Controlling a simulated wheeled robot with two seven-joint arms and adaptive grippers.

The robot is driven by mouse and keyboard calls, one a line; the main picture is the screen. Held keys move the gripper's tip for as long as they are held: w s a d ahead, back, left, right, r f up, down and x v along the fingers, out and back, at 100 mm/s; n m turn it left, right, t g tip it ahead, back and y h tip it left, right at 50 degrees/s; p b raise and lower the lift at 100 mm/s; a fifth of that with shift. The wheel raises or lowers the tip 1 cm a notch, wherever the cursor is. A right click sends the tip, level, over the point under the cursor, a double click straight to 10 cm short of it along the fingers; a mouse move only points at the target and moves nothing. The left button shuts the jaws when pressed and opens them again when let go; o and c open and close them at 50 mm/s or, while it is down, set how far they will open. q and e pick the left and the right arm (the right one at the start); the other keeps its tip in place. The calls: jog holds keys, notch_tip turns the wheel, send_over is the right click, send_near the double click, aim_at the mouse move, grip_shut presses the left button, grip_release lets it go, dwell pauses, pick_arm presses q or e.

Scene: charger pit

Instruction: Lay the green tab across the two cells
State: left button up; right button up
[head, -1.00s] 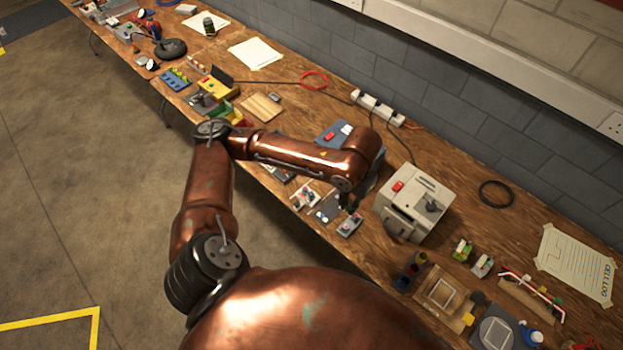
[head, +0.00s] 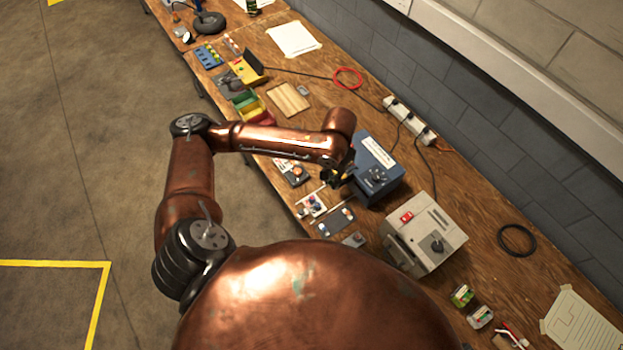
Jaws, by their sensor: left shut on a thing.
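My left gripper (head: 338,181) is at the end of the copper arm, low over the bench beside the blue box. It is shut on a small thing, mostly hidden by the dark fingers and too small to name. I cannot make out the green tab for certain. Small boards with metal and coloured parts lie just below the gripper: one pale board (head: 311,205) and one dark board (head: 335,222). I cannot tell whether the two cells are among them. My right gripper is not in view.
The blue box (head: 374,165) with a knob and the grey box (head: 424,236) with a red switch stand right of the gripper. Two small green-topped blocks (head: 462,295) (head: 481,316) sit at lower right. A power strip (head: 410,121) and cables lie along the wall.

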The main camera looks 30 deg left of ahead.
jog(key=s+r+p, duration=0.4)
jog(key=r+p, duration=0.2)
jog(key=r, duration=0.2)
pick_arm(q)
jog(key=a+f+m+b, duration=0.1)
jog(key=a+f+b, duration=0.1)
jog(key=f, duration=0.3)
jog(key=a+f+m+b, duration=0.1)
jog(key=f+b, duration=0.1)
jog(key=f, duration=0.4)
jog(key=a+f+m+b, duration=0.1)
jog(key=a+f+b, duration=0.1)
jog(key=f, duration=0.3)
jog(key=shift+s+a+f+m, duration=0.15)
jog(key=shift+a+f+m, duration=0.1)
jog(key=shift+a+m, duration=0.1)
jog(key=shift+f, duration=0.4)
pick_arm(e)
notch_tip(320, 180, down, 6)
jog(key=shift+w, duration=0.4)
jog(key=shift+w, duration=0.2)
